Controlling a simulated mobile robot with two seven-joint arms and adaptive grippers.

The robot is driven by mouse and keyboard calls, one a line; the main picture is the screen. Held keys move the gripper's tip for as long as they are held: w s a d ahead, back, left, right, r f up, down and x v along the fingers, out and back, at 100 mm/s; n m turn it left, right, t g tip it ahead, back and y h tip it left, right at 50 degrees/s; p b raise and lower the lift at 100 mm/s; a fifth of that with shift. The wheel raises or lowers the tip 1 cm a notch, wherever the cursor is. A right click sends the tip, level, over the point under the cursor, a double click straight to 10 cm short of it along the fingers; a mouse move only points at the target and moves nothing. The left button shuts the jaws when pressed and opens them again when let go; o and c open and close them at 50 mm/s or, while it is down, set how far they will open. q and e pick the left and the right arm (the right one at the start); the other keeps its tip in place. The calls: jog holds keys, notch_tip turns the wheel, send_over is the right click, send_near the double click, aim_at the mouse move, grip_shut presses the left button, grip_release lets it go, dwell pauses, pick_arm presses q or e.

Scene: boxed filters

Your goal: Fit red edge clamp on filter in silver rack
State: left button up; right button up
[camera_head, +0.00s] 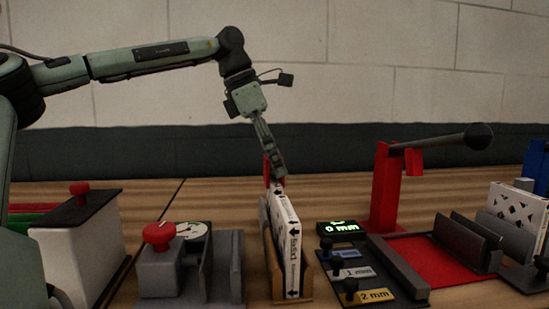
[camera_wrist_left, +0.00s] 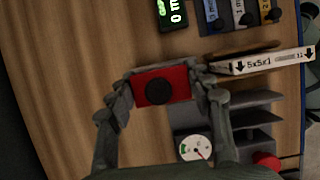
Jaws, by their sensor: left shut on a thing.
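My left gripper (camera_head: 275,172) points down, shut on the red edge clamp (camera_wrist_left: 181,78), which has a round black knob. In the head view only slivers of the clamp (camera_head: 267,166) show beside the fingers. It is just beyond the top far end of a white boxed filter (camera_head: 292,255) standing upright in a narrow brown holder (camera_head: 293,297). That filter (camera_wrist_left: 262,62) lies right of the fingers in the wrist view; contact cannot be told. A grey slotted rack (camera_head: 478,243) at the right has a white patterned filter (camera_head: 517,208) by it. My right gripper is not in view.
A grey rack (camera_head: 229,265) with a gauge (camera_head: 191,230) and red-button box (camera_head: 160,268) stands left. A display (camera_head: 341,228) reads 0 mm beside a dark knob panel (camera_head: 350,270). A red lever press (camera_head: 385,190) rises behind; a white box (camera_head: 85,240) is far left.

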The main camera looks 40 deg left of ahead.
pick_arm(q)
jog(key=shift+f+b, duration=0.3)
jog(key=shift+f, duration=0.4)
jog(key=o, duration=1.3)
jog(key=shift+c, duration=0.2)
jog(key=v, duration=1.2)
jog(key=shift+d, duration=0.1)
